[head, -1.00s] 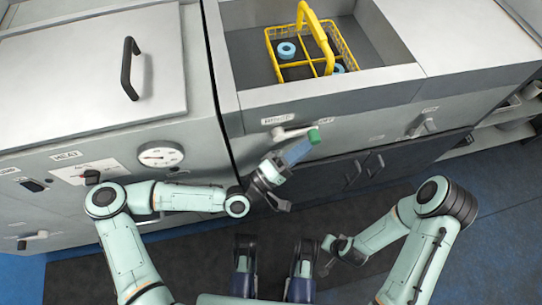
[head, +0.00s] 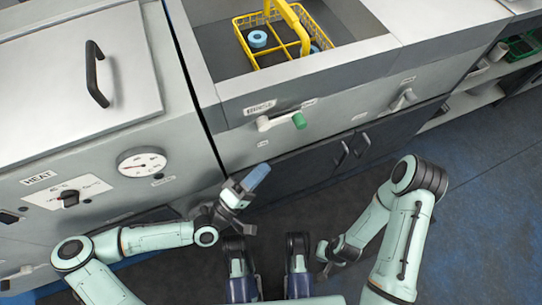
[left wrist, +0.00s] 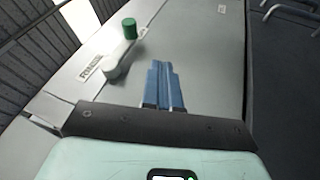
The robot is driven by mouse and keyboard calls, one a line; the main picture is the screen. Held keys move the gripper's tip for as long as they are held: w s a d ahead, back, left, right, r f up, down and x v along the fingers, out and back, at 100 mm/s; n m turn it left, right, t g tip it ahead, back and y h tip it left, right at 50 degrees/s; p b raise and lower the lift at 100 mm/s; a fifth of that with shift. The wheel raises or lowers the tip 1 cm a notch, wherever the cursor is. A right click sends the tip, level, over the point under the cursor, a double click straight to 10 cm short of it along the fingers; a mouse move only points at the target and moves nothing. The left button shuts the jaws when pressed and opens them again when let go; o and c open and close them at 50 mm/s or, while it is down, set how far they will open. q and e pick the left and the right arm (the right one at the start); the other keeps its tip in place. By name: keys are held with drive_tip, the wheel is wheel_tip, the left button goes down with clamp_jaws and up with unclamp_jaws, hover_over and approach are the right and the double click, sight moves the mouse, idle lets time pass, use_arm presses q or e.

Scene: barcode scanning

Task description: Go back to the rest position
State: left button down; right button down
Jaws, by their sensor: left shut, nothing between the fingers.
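My left gripper (head: 257,178) is in front of the sink unit, below and left of the rinse lever (head: 283,122). Its blue fingers are shut with nothing between them; they also show in the left wrist view (left wrist: 164,84). The lever has a green knob and is apart from the fingers in both views. My right arm is folded at the right of the head view. The right gripper (head: 325,256) is low near the middle, and its fingers are too small to tell open from shut.
A yellow wire basket (head: 236,27) with blue rings stands in the sink basin. A heat unit (head: 70,150) with dial, knob and lid handle is at the left. Dark cabinet doors (head: 310,165) are under the sink. Blue floor (head: 470,200) at the right is clear.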

use_arm(q)
drive_tip(key=shift+s+a+f, duration=0.2)
drive_tip(key=shift+s+a, duration=0.15)
idle(0.4)
